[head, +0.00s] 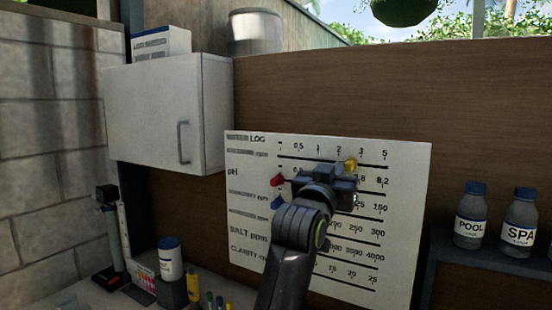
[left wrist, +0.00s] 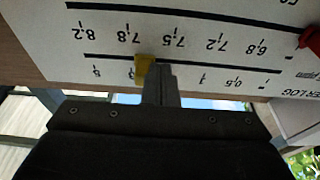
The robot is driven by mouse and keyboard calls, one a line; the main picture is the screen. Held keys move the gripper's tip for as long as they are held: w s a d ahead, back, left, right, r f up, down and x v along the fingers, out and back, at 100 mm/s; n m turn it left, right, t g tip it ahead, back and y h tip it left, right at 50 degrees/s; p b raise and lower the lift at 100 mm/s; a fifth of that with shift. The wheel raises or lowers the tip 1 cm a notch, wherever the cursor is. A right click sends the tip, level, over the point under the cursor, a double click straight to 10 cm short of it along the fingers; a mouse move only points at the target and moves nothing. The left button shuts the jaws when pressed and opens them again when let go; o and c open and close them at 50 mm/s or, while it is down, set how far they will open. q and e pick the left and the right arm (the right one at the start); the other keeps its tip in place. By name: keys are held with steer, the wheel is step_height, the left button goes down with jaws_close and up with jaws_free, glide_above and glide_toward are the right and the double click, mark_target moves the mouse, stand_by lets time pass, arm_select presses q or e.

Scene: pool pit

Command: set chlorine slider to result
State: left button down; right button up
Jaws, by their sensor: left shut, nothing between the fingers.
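The white water log board (head: 405,165) hangs on the brown wall. It has several printed scale lines. The yellow slider (head: 350,165) is on the top line, between the 2 and 3 marks. It also shows in the left wrist view (left wrist: 145,70), where the board appears upside down. The red slider (head: 277,180) is at the low left end of the pH line. My left gripper (head: 345,183) is in front of the board, shut and empty. Its fingertips (left wrist: 160,80) are right beside the yellow slider; I cannot tell whether they touch. My right gripper is not in view.
A blue slider (head: 278,202) sits below the red one. A white cabinet (head: 150,115) juts out at upper left. A white tub (head: 170,260) and a colour chart (head: 143,277) are on the counter. POOL (head: 470,215) and SPA (head: 520,217) bottles stand on the right shelf.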

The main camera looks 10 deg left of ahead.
arm_select(q)
steer(key=shift+s+d, duration=0.25)
steer(key=shift+d, duration=0.35)
steer(key=shift+a, duration=0.1)
steer(key=s+a, duration=0.4)
steer(key=s, duration=0.2)
stand_by(0.4)
